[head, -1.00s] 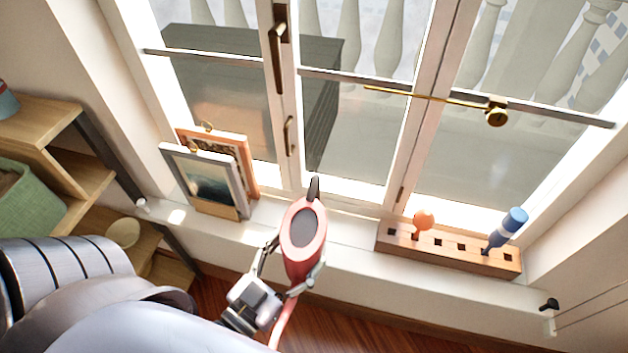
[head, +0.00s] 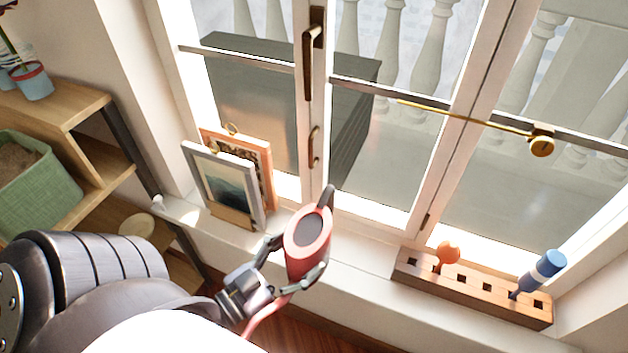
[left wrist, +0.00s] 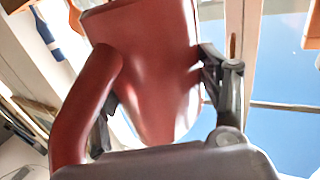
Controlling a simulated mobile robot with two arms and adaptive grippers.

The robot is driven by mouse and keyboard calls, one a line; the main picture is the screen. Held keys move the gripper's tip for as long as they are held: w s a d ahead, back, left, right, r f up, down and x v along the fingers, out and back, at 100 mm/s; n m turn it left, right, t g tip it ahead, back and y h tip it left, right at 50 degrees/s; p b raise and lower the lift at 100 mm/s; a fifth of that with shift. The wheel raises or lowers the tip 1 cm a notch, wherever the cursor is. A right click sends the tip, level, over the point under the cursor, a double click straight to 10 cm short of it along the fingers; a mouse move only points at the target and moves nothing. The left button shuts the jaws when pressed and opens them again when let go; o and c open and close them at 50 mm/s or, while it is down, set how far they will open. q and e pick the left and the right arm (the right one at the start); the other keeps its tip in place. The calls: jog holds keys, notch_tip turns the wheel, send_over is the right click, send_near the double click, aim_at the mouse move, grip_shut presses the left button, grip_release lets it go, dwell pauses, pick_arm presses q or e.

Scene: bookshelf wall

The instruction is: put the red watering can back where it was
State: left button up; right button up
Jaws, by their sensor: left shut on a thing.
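The red watering can (head: 309,258) is in the middle of the head view, in front of the window sill. Its dark top opening faces the camera, a dark handle or grip stands at its far end, and a red spout or handle reaches down toward the lower left. My left gripper (head: 285,262) is shut around the can's body, one finger on each side. In the left wrist view the can (left wrist: 155,70) fills the middle, between the dark fingers. Whether the can touches the sill is hard to tell. My right gripper is not in view.
Framed pictures (head: 228,192) lean on the sill (head: 365,250) at left. A wooden block with square holes (head: 475,288) holds an orange and a blue-white piece at right. A shelf (head: 70,112) with a green basket (head: 35,190) stands at left. The sill between pictures and block looks clear.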

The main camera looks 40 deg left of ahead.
aim_at(315, 222)
pick_arm(q)
jog(key=w, duration=0.2)
jog(key=w+a, duration=0.1)
jog(key=w, duration=0.5)
jog(key=shift+a+r, duration=0.15)
jog(key=shift+a, duration=0.25)
jog(key=f, duration=0.3)
jog(key=shift+s, duration=0.25)
notch_tip(315, 222, down, 4)
jog(key=shift+r+b, duration=0.2)
jog(key=shift+b, duration=0.2)
jog(key=shift+w+f, duration=0.15)
jog(key=shift+f, duration=0.15)
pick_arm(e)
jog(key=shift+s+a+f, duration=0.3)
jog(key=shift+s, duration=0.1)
pick_arm(q)
jog(key=shift+f, duration=0.1)
jog(key=shift+f, duration=0.25)
jog(key=o, duration=1.9)
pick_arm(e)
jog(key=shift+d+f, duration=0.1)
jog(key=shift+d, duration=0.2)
pick_arm(q)
jog(key=shift+r, duration=0.1)
